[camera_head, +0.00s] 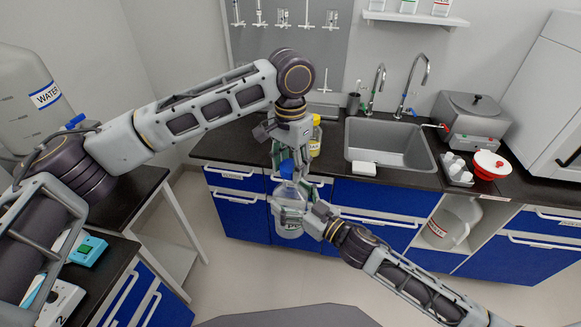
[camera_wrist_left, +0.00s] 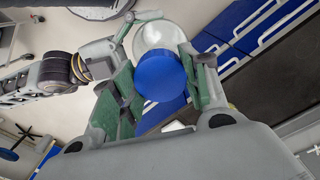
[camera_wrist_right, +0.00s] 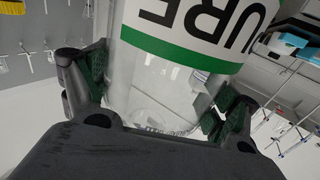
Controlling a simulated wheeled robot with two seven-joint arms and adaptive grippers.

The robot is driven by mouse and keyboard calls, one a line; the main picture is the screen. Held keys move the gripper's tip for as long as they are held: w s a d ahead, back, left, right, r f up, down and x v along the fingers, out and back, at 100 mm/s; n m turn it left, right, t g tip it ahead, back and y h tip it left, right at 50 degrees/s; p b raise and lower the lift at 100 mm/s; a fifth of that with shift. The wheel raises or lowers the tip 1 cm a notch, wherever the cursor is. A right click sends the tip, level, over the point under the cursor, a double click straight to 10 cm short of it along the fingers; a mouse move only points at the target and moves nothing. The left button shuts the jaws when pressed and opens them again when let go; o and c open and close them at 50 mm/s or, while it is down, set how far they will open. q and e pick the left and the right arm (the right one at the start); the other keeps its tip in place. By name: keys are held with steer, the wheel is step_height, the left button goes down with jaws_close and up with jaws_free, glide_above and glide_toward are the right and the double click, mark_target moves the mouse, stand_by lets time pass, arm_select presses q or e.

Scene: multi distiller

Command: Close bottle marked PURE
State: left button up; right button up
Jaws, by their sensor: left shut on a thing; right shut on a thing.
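The clear bottle (camera_head: 291,208) is held upright in the air in front of the counter. Its label with a green stripe and the letters "URE" shows upside down in the right wrist view (camera_wrist_right: 200,22). My right gripper (camera_head: 306,212) is shut around the bottle's body, with a finger on each side of it. The blue cap (camera_head: 287,169) is at the bottle's top. My left gripper (camera_head: 284,150) comes from above and is shut on the cap, which lies between its green pads in the left wrist view (camera_wrist_left: 161,78). Whether the cap is fully seated on the neck I cannot tell.
A large water container (camera_head: 35,95) stands at left. A waste container (camera_head: 450,222) is below the counter.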

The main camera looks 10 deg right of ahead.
arm_select(q)
steer(key=shift+f, duration=0.15)
steer(key=shift+f, duration=0.75)
steer(key=shift+f, duration=0.6)
stand_by(1.1)
